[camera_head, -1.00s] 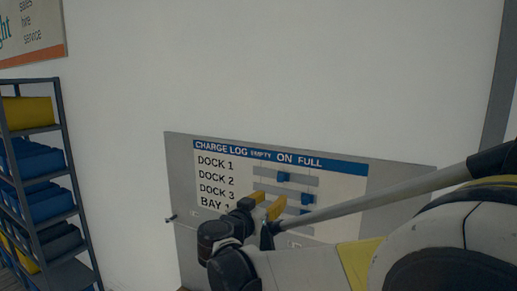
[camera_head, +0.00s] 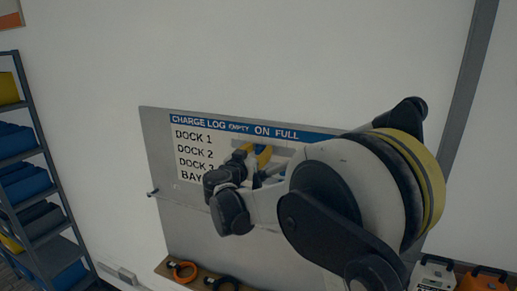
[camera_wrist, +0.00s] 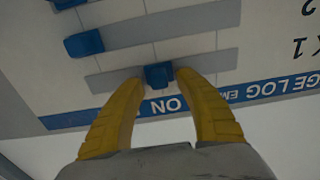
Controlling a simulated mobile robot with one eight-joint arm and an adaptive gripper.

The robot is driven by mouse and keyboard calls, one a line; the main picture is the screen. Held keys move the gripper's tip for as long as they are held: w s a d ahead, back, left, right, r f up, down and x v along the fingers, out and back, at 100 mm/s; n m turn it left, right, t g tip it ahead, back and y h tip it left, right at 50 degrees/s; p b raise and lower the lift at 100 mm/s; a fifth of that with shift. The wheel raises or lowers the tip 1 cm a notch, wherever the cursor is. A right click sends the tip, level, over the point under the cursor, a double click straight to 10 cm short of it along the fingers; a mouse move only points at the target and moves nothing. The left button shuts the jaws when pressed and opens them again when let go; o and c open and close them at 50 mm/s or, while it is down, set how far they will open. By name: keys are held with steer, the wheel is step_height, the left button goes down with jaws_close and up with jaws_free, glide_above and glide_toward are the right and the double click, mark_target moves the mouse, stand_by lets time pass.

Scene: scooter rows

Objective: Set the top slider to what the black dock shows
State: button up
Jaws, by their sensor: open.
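The charge log board (camera_head: 156,150) is on the white wall, with a blue header and several rows marked DOCK and BAY. In the wrist view it appears upside down. The top slider's blue knob (camera_wrist: 158,75) sits on its grey track (camera_wrist: 110,82), near the word ON. My gripper (camera_wrist: 159,78) is open, with one yellow finger on each side of this knob; I cannot tell whether they touch it. In the head view my gripper (camera_head: 262,156) is at the upper rows, and my arm hides most tracks. I cannot make out the black dock.
Two lower slider knobs show in the wrist view, one blue knob (camera_wrist: 85,43) further toward FULL. A blue-bin rack (camera_head: 22,180) stands at left. Below the board is a ledge with an orange ring (camera_head: 183,271). White and orange cases (camera_head: 483,280) stand lower right.

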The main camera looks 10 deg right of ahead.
steer(key=shift+a, duration=0.1)
jaws_close()
steer(key=shift+s, duration=0.1)
steer(key=s+d, duration=0.1)
steer(key=d, duration=0.1)
steer(key=s+d+b, duration=0.1)
steer(key=s+d, duration=0.1)
steer(key=d, duration=0.1)
steer(key=s+d+b, duration=0.1)
steer(key=s+d, duration=0.1)
steer(key=shift+d, duration=0.15)
